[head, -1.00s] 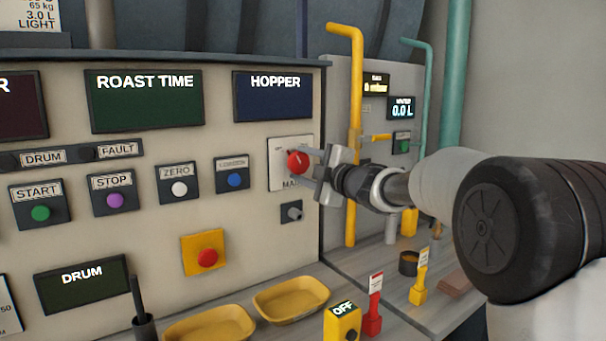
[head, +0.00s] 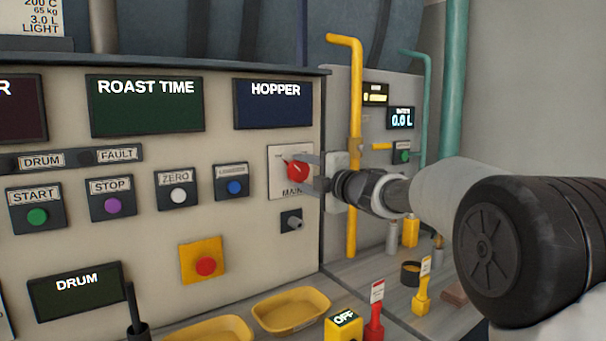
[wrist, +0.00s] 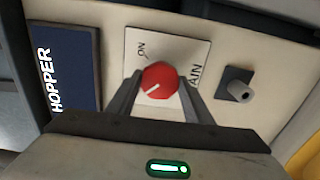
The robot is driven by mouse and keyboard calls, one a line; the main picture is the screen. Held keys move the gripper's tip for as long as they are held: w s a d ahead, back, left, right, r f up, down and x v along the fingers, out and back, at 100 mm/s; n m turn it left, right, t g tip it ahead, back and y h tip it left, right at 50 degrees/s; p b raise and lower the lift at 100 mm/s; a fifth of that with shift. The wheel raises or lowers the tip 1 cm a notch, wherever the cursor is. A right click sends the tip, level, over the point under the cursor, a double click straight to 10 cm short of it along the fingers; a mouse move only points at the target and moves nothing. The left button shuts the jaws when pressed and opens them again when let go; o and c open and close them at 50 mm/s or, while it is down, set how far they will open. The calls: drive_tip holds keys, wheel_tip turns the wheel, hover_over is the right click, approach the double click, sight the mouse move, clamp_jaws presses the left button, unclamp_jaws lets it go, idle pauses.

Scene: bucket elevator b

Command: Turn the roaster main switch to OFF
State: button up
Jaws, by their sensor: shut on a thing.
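The main switch is a red round knob (head: 298,171) on a white plate (head: 277,183) marked MAIN, below the HOPPER display. My gripper (head: 307,172) reaches it from the right, shut on the knob. In the wrist view the knob (wrist: 160,80) sits between my two dark fingers (wrist: 160,90). Its white pointer line aims at the lower left there, which is the plate's upper left, away from the ON mark (wrist: 142,50). The label on that side is hidden by a finger in the wrist view and too small to read in the head view.
A small grey knob (head: 292,222) juts out just below the switch plate. A yellow-backed red button (head: 205,265) is lower left. A yellow pipe (head: 354,220) stands close behind my gripper. Yellow trays (head: 290,312) and tagged handles (head: 375,318) occupy the ledge below.

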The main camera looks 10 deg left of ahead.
drive_tip(key=o, duration=1)
drive_tip(key=v, duration=1.7)
drive_tip(key=shift+s+d+p, duration=0.15)
drive_tip(key=shift+d+p, duration=0.05)
drive_tip(key=shift+p, duration=0.15)
